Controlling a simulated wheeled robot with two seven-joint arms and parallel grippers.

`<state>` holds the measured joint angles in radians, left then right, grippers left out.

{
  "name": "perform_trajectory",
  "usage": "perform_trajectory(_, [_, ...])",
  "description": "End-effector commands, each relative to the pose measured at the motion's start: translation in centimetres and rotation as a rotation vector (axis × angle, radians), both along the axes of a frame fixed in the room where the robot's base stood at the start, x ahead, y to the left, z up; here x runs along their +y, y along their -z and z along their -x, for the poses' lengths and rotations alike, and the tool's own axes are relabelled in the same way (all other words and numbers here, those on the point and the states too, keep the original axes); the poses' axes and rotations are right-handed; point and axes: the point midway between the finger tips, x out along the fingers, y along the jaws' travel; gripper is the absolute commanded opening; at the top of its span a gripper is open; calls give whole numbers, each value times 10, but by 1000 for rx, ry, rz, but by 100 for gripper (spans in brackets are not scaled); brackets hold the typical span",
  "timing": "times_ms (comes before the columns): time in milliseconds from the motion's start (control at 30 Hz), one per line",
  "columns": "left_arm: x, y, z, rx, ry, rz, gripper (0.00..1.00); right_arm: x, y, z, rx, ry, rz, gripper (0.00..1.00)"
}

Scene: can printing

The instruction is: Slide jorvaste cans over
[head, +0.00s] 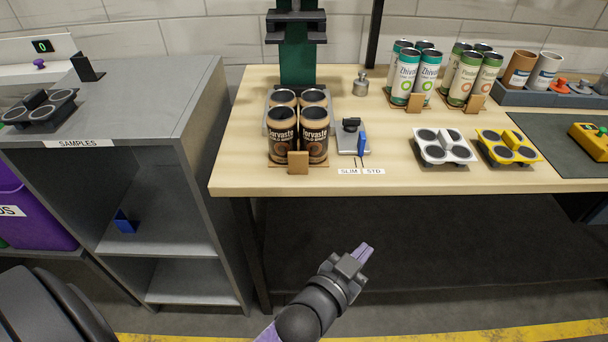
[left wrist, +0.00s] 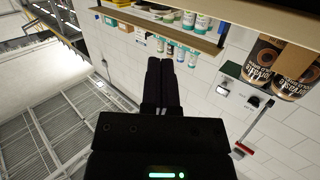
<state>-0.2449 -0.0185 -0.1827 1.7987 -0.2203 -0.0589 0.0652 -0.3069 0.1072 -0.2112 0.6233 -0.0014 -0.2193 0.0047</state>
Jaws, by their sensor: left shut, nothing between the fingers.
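Several brown-and-black Jorvaste cans (head: 282,138) stand upright in a block at the left of the wooden table. They sit on a small wooden tray with an upright wooden tab (head: 298,162) at its front, below a dark green machine column (head: 297,60). Two of these cans (left wrist: 263,60) also show at the right of the left wrist view. My left gripper (head: 364,252) is in front of and below the table edge, apart from the cans. Its fingers (left wrist: 163,68) are together and empty. My right gripper is in neither view.
Right of the cans is a grey plate with a blue lever (head: 361,145), above a "SLIM STD" label (head: 360,171). White-and-teal cans (head: 406,75), green cans (head: 466,75), a white holder (head: 444,147) and a yellow holder (head: 507,147) stand further right. A grey cabinet (head: 150,110) stands left.

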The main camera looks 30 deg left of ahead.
Motion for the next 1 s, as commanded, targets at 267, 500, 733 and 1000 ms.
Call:
perform_trajectory(267, [95, -7, 14, 304, 128, -2432, 0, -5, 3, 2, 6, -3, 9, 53])
perform_trajectory(500, [122, -39, 19, 576, 135, -2968, 0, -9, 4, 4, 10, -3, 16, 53])
perform_trajectory(733, [145, -39, -19, 573, 132, -2966, 0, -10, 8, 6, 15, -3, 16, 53])
perform_trajectory(1000, [175, -37, -68, 572, 136, -2963, 0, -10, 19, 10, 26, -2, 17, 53])
